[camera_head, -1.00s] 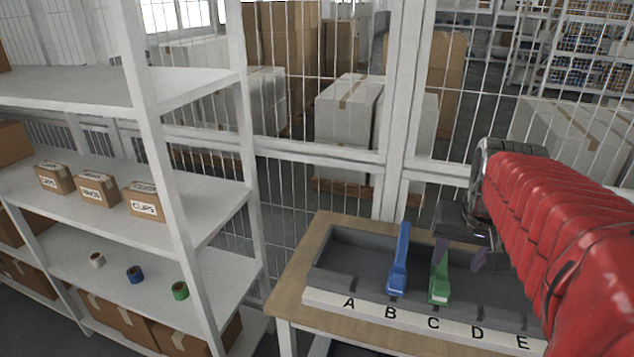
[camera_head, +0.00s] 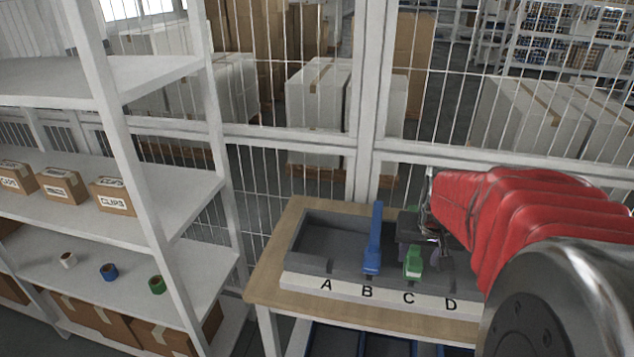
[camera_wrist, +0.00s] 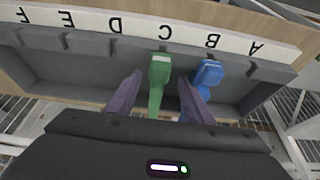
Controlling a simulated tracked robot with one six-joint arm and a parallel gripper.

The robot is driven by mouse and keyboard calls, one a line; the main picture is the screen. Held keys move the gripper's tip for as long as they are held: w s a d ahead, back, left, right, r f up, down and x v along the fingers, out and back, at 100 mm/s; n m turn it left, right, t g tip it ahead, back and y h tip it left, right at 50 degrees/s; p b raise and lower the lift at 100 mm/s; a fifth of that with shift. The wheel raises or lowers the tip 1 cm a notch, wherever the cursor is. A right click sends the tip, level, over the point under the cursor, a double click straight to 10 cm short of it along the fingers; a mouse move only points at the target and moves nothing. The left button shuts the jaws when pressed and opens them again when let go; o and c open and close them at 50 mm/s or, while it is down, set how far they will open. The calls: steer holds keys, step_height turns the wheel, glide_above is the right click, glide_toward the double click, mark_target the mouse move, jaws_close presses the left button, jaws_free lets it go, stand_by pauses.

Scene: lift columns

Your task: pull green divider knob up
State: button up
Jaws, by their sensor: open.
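The green divider (camera_head: 413,262) with its knob stands in the grey tray (camera_head: 310,243) at the mark C. The blue divider (camera_head: 373,245) stands to its left at B. My gripper (camera_head: 425,250) is over the tray at the green divider. In the wrist view the two fingers of my gripper (camera_wrist: 157,98) are apart, one on each side of the green divider (camera_wrist: 159,78), with a gap visible on both sides. The blue divider (camera_wrist: 207,76) is just beyond the right finger there. The lower part of the green divider is hidden by my gripper's body.
The tray is on a wooden table (camera_head: 262,283), with a white label strip (camera_head: 305,283) along its front. A white shelf rack (camera_head: 190,200) with boxes and tape rolls stands at left. A wire mesh fence (camera_head: 270,170) rises behind the table.

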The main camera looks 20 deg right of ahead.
mark_target(413, 270)
steer(key=shift+x, duration=1.45)
steer(key=shift+c, duration=0.5)
jaws_close()
